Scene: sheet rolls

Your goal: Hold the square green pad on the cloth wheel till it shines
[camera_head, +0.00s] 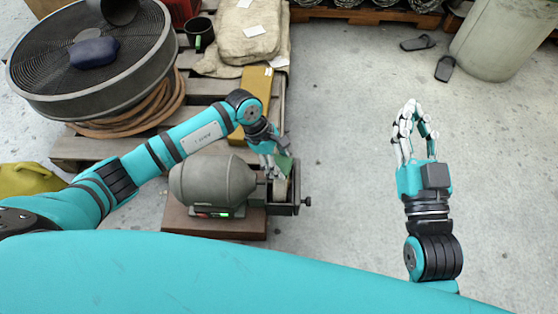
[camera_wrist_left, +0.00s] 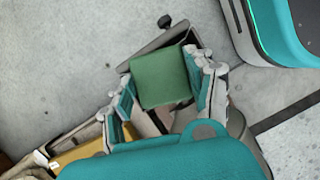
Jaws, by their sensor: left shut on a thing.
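The square green pad (camera_head: 285,163) is held between the fingers of my left gripper (camera_head: 273,160). In the left wrist view the pad (camera_wrist_left: 160,77) shows its flat face, with my left gripper's fingers (camera_wrist_left: 165,90) on either side. The cloth wheel (camera_head: 280,189) sits at the right end of a grey bench motor (camera_head: 212,181). The pad is at the wheel's far upper side; whether they touch cannot be told. The wheel is mostly hidden in the wrist view. My right gripper (camera_head: 415,128) is empty over the floor at right, its fingertips curved close together.
The motor stands on a brown board (camera_head: 215,224) with a green light lit on its front. Behind are pallets with a large fan (camera_head: 92,60), sacks (camera_head: 247,35) and a yellow box (camera_head: 256,84). A bin (camera_head: 497,40) and sandals (camera_head: 418,43) are at back right. Floor between the arms is clear.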

